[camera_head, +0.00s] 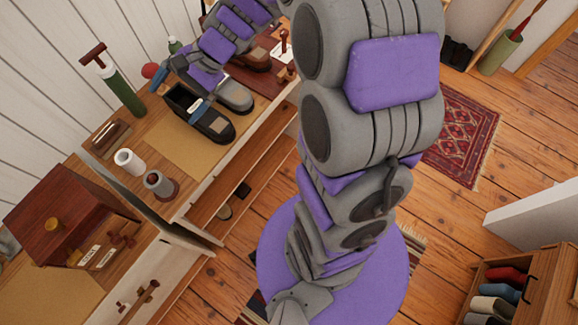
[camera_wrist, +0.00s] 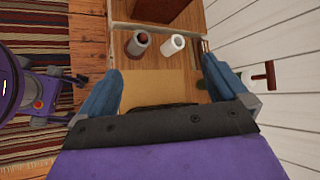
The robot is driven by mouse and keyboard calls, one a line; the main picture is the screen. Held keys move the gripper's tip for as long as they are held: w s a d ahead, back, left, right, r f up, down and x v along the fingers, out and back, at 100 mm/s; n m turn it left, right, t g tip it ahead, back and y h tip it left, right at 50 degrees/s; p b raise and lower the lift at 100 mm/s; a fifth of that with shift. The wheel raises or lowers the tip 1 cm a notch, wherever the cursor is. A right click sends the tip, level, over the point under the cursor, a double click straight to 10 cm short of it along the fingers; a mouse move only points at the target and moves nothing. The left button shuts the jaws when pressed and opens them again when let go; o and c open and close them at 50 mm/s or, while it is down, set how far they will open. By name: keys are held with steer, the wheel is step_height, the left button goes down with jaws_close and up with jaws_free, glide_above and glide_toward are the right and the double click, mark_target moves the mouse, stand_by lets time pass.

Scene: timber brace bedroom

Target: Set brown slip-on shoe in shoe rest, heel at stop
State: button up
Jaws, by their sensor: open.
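The brown slip-on shoe (camera_head: 252,59) appears in the head view on a dark red mat, partly hidden by my arm. My gripper (camera_head: 190,88) is open, with one blue finger over the black form. In the wrist view its blue fingers (camera_wrist: 162,88) stand wide apart, with nothing clearly held between them. The heel stop cannot be made out.
A green bottle-like tool (camera_head: 119,88) and a brush (camera_head: 110,138) are along the wall. A dark red wooden box (camera_head: 68,212) stands at lower left. Tan mat (camera_head: 180,142) is partly bare.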

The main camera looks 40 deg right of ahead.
steer(key=s+n+g+h, duration=0.35)
steer(key=s+n, duration=0.25)
steer(key=s, duration=1)
steer(key=s+d+n+h, duration=0.5)
steer(key=s+d, duration=0.4)
steer(key=s, duration=0.3)
steer(key=shift+s+d+r+h, duration=0.15)
steer(key=shift+d+r+h, duration=0.05)
steer(key=shift+r+h, duration=0.3)
